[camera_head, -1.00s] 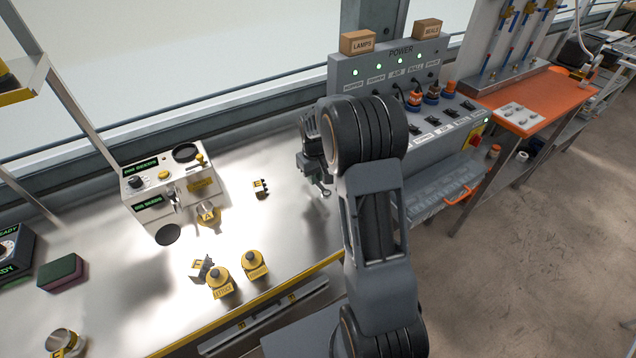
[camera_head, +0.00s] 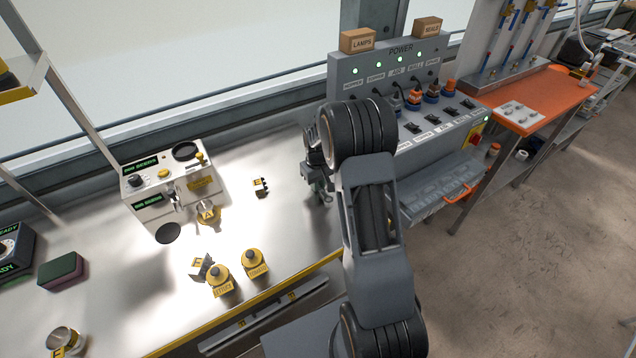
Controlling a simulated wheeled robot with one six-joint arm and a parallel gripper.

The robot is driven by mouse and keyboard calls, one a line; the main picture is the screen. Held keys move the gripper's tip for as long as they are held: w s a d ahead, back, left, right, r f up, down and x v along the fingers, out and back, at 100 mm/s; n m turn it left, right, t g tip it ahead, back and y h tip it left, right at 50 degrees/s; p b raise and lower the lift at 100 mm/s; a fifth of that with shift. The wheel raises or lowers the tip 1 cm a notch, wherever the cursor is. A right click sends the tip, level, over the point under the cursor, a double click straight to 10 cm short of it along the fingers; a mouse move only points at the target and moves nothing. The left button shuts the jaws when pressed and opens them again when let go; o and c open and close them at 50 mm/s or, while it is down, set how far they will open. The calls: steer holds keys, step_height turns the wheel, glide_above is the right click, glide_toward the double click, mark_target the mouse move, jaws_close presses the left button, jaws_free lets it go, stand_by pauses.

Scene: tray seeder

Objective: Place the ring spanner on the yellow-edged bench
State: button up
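The yellow-edged bench (camera_head: 290,225) is the long silvery worktop running from the left to the middle of the head view. My gripper (camera_head: 320,192) is at the right part of this bench, low over its surface and partly behind my own arm. A small grey metal shape shows at its fingertips. I cannot tell whether it is the ring spanner or part of the fingers. No ring spanner shows clearly elsewhere. Whether the fingers are open or shut is too small and dark to tell.
Two yellow-capped bottles (camera_head: 220,282) stand near the front edge. A grey power panel (camera_head: 350,95) stands behind my arm; an orange bench (camera_head: 560,90) is farther right. Bare worktop lies left of my gripper.

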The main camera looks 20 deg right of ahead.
steer(key=o, duration=0.4)
step_height(320, 180, up, 15)
steer(key=s+a, duration=0.2)
steer(key=s, duration=0.1)
steer(key=s+a+r+t, duration=0.1)
steer(key=s+a, duration=0.2)
steer(key=s, duration=0.3)
steer(key=s+a+r+t, duration=0.1)
steer(key=s+a, duration=0.1)
steer(key=s, duration=0.5)
steer(key=s+a+r+m+t, duration=0.1)
steer(key=s+a, duration=0.2)
steer(key=s, duration=0.3)
steer(key=shift+s+a+r+t, duration=0.15)
steer(key=shift+a+r+t, duration=0.15)
steer(key=shift+r, duration=0.05)
